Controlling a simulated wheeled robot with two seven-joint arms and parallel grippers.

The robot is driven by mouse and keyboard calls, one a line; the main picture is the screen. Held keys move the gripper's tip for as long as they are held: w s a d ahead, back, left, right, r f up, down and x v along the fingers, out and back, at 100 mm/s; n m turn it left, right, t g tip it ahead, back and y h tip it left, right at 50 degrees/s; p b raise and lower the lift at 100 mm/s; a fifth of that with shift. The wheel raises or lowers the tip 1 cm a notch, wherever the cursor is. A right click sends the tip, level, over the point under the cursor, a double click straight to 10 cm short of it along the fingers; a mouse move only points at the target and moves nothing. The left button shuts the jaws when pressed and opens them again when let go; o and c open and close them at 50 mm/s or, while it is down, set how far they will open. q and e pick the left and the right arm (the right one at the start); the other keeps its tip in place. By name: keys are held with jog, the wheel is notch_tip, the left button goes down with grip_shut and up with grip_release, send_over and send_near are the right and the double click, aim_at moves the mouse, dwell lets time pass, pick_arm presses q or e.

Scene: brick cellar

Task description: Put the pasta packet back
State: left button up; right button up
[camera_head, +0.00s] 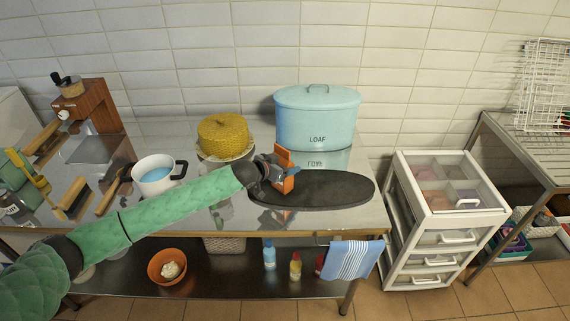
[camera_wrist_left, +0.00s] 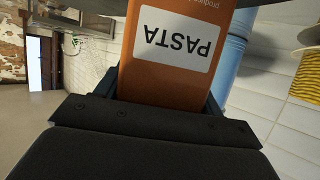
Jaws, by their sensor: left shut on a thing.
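The orange pasta packet (camera_head: 285,160) shows in the head view above the left end of the dark oval board (camera_head: 330,189). My left gripper (camera_head: 275,172) is shut on it. In the left wrist view the packet (camera_wrist_left: 172,85) fills the space between the fingers, its white PASTA label upside down. I cannot tell whether the packet touches the board. My right gripper is not in view.
A blue LOAF bin (camera_head: 317,118) stands behind the board. A yellow woven cover (camera_head: 224,136) and a white pot (camera_head: 155,174) stand to the left. A white drawer unit (camera_head: 447,206) is right of the table. The board's right part is clear.

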pick_arm(q)
jog(key=shift+f, duration=0.1)
jog(key=o, duration=1.1)
jog(key=shift+c, duration=0.2)
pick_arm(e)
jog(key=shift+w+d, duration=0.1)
pick_arm(q)
jog(key=b+v, duration=0.4)
jog(key=v, duration=0.8)
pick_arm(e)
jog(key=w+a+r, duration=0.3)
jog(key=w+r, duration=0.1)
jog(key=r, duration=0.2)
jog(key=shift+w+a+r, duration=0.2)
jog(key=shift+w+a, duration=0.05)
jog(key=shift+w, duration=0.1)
pick_arm(q)
jog(key=shift+s, duration=0.1)
